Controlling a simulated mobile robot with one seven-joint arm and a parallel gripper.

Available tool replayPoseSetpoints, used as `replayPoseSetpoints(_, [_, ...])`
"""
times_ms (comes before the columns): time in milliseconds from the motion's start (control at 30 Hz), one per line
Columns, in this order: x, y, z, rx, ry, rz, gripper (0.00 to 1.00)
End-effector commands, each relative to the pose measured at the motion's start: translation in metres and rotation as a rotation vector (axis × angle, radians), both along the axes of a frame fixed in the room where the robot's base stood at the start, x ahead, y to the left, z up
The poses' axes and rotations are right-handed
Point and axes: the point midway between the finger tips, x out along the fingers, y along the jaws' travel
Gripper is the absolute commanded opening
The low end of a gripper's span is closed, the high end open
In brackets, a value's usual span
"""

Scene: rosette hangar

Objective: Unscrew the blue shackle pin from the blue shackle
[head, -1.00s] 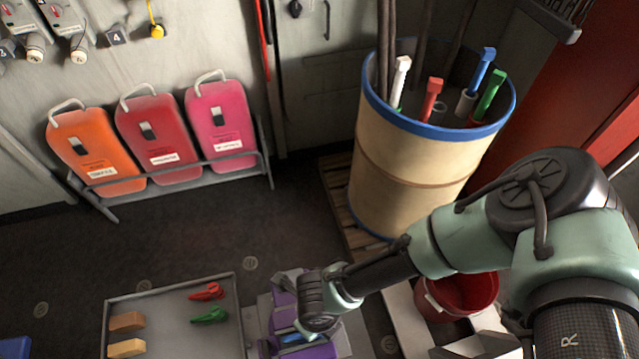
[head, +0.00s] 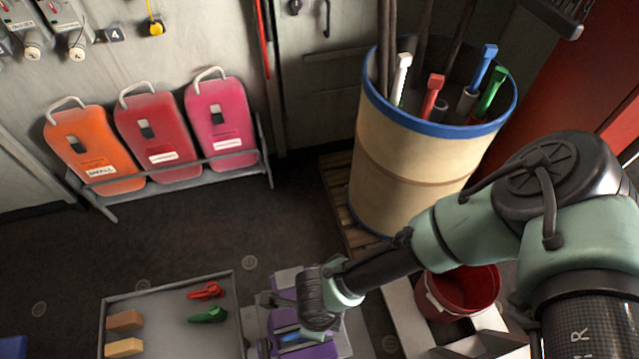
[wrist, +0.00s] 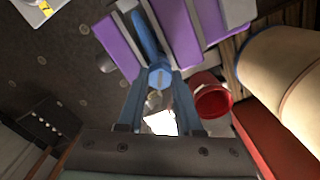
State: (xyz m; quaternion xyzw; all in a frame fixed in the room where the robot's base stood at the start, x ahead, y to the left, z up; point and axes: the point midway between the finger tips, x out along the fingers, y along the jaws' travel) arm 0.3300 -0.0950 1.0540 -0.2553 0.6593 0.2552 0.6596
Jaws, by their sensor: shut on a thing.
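The blue shackle (wrist: 146,38) lies between purple blocks (wrist: 178,32) in the wrist view. In the head view it shows as a small blue part (head: 290,337) on the purple holder, partly hidden by my wrist. The blue shackle pin (wrist: 161,77) shows its round end at the near end of the shackle. My gripper (wrist: 160,84) has one finger on each side of that end and is shut on it. The fingertips are hidden in the head view. How far the pin sits in the shackle cannot be told.
A grey tray (head: 172,279) left of the purple holder carries red clamp (head: 206,291), green clamp (head: 208,315) and two tan blocks. A red bucket (head: 458,296) stands to the right, below my arm. A cream drum (head: 405,180) stands behind. Dark floor lies open behind the tray.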

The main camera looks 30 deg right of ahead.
Motion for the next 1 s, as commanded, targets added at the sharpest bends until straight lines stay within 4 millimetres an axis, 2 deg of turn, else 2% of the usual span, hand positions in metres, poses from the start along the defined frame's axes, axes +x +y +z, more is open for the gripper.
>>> replayPoseSetpoints(33, [0.000, 0.000, 0.000, 0.000, 0.000, -0.001, 0.00])
replayPoseSetpoints(67, [0.000, 0.000, 0.000, -0.001, 0.001, -0.001, 0.39])
replayPoseSetpoints(233, [0.000, 0.000, 0.000, -0.001, 0.001, -0.002, 0.69])
replayPoseSetpoints(567, [0.000, 0.000, 0.002, 0.000, 0.000, -0.003, 0.69])
replayPoseSetpoints(1000, [0.000, 0.000, 0.041, 0.000, 0.000, -0.004, 0.69])
